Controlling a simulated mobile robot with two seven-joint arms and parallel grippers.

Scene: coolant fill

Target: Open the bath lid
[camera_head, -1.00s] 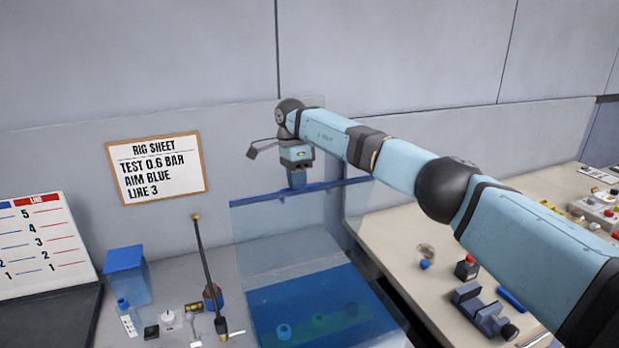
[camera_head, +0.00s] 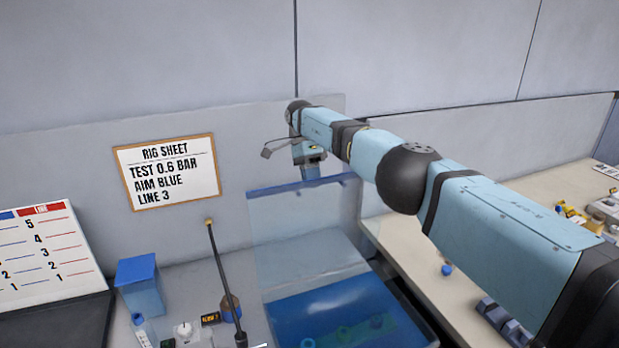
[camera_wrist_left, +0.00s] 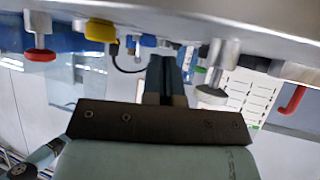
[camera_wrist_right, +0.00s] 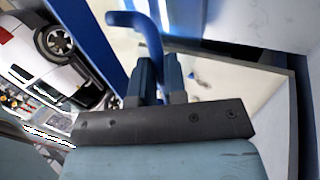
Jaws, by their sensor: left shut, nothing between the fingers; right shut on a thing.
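The bath lid (camera_head: 300,225) is a clear panel with a blue bar (camera_head: 270,189) along its top edge. It stands raised, close to upright, at the back of the bath (camera_head: 345,300), which holds blue liquid. My right gripper (camera_head: 308,170) is at the lid's top bar, shut on the lid's blue handle, which shows in the right wrist view (camera_wrist_right: 145,32). The fingertips are partly hidden in the head view. My left gripper (camera_wrist_left: 165,78) is shut and empty in the left wrist view; it is outside the head view.
A rig sheet (camera_head: 167,172) hangs on the back wall. Left of the bath are a blue box (camera_head: 140,285), a dark rod (camera_head: 225,285) and small items. A bench (camera_head: 440,240) with parts lies right. A metal edge with coloured knobs (camera_wrist_left: 100,30) is close to my left gripper.

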